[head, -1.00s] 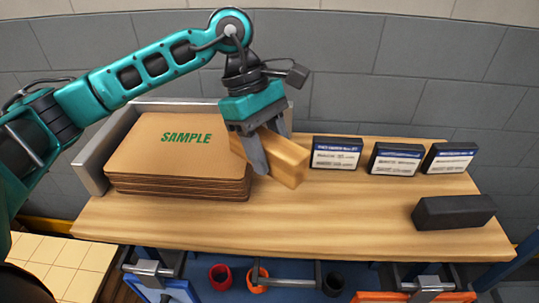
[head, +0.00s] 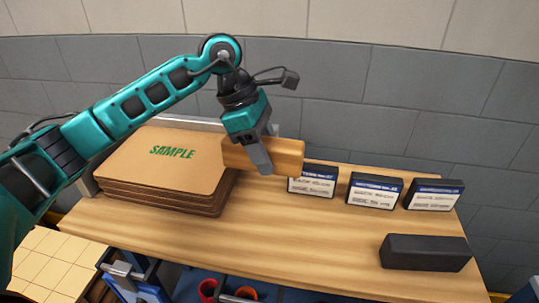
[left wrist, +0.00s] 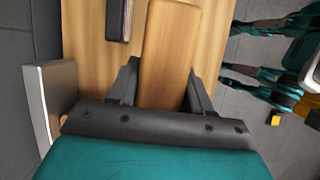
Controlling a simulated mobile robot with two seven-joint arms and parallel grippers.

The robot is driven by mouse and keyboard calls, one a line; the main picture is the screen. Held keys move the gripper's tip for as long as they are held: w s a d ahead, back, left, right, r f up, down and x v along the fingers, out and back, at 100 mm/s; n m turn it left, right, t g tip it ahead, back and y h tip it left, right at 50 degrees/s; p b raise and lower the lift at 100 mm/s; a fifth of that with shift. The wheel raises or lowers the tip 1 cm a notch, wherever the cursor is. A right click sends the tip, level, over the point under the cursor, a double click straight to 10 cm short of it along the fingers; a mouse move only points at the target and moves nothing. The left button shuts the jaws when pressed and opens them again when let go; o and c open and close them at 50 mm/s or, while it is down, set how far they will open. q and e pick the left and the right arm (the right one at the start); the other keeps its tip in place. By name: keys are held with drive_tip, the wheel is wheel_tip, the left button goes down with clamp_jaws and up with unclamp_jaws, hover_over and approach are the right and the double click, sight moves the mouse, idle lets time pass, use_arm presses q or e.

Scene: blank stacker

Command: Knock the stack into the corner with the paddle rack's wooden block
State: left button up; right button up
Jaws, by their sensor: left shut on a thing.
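The stack of brown sheets (head: 150,175), its top marked SAMPLE in green, lies flat at the left of the wooden table. A grey metal corner fence (head: 85,186) stands at its left and back; its plate also shows in the left wrist view (left wrist: 52,95). My left gripper (head: 260,158) is shut on the wooden block (head: 287,157), just right of the stack and seemingly above the table. In the left wrist view the block (left wrist: 168,45) sits between both fingers. I cannot tell whether it touches the stack. My right gripper is out of view.
Several dark labelled boxes (head: 375,190) stand at the back right of the table (head: 260,225), the nearest partly behind the block. A black block (head: 426,252) lies at the right. The table's front middle is clear. Red and orange cups (head: 208,289) are below the front edge.

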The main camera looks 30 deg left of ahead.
use_arm(q)
drive_tip(key=shift+w, duration=0.15)
drive_tip(key=shift+f, duration=0.2)
wheel_tip(320, 180, down, 10)
drive_tip(key=b, duration=0.6)
drive_tip(key=shift+r, duration=0.1)
drive_tip(key=shift+f+b, duration=0.35)
drive_tip(key=shift+b, duration=0.1)
drive_tip(key=shift+s+a+b, duration=0.3)
drive_tip(key=shift+a+b, duration=0.05)
drive_tip(key=shift+a, duration=0.65)
drive_tip(key=shift+s+a+b, duration=0.25)
drive_tip(key=shift+a+b, duration=0.05)
drive_tip(key=shift+a, duration=0.7)
